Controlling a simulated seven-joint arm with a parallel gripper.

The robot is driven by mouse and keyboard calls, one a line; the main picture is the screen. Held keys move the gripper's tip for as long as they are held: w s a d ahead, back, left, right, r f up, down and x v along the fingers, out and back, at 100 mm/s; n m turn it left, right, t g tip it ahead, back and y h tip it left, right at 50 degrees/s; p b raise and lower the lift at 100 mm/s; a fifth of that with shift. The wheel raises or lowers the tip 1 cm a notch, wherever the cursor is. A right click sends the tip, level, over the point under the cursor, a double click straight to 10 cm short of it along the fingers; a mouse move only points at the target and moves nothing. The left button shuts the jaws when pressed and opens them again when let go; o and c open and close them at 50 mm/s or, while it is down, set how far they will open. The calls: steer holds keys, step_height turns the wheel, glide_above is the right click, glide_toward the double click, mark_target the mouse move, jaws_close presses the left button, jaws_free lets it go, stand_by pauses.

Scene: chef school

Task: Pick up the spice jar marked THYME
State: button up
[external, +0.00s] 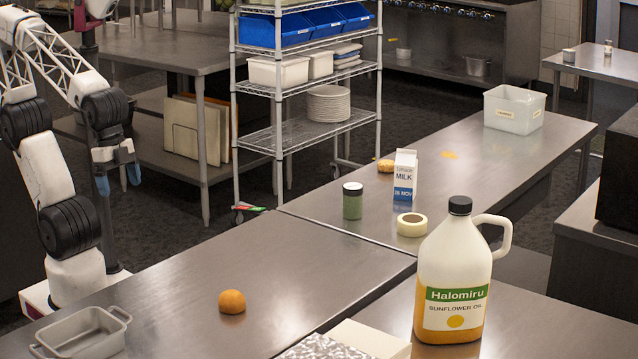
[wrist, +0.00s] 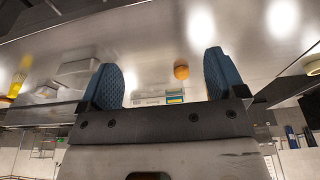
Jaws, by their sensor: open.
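A small jar with green contents and a black lid (external: 352,203) stands upright on the metal counter near the middle of the external view. No THYME marking is readable on it at this size. My gripper (external: 118,180) hangs at the left, fingers down, far from the jar and apart from everything. Its two blue fingers also show in the wrist view (wrist: 164,76), spread apart with nothing held between them. I cannot make out the jar in the wrist view.
A milk carton (external: 405,175) and tape roll (external: 411,225) stand right of the jar. A large oil jug (external: 455,270) stands at the front right. An orange (external: 231,302) and grey pan (external: 82,333) lie on the near counter. A wire shelf (external: 305,85) rises behind.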

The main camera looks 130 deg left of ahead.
steer(key=shift+c, duration=0.2)
stand_by(0.6)
steer(key=m+g+y, duration=0.2)
steer(key=m+y, duration=1.2)
steer(key=m, duration=0.4)
glide_toward(345, 195)
steer(key=x, duration=0.4)
steer(key=shift+s+a+r, duration=0.1)
steer(key=shift+s+a, duration=0.05)
steer(key=shift+a, duration=0.2)
steer(key=shift+a+f+m+t, duration=0.2)
steer(key=shift+a+m+t, duration=0.1)
steer(key=shift+m, duration=0.1)
steer(key=shift+a, duration=0.1)
steer(key=shift+x, duration=1.15)
steer(key=shift+a+f, duration=0.1)
